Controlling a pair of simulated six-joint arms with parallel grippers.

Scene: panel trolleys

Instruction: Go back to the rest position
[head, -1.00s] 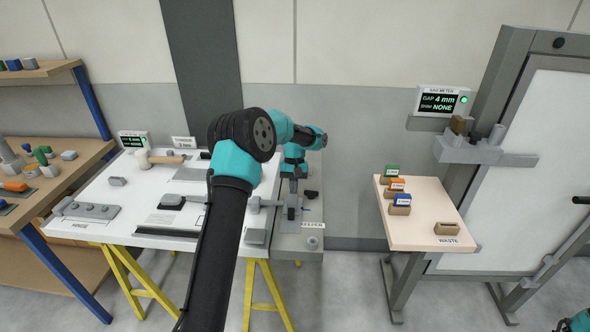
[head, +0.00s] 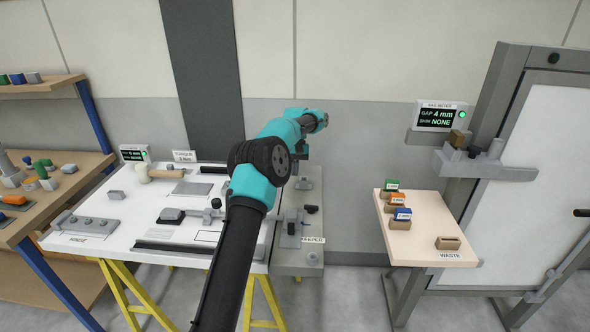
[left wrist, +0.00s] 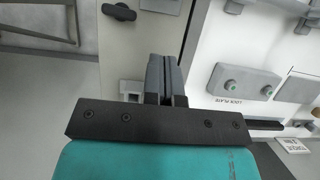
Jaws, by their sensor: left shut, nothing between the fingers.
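My left arm reaches up from the bottom of the head view and bends over the narrow grey side shelf (head: 287,263). My left gripper (head: 304,184) points down above the far part of this shelf. In the left wrist view its fingers (left wrist: 166,75) are together, with nothing between them. They are beside the white table's edge, and the floor shows at left. My right gripper is not in view.
The white table (head: 105,258) carries a hinge plate (head: 85,228), a mallet (head: 160,173) and other parts. A pale side table (head: 410,252) holds several small labelled blocks. A white panel (head: 535,165) stands at right. Floor is clear between the tables.

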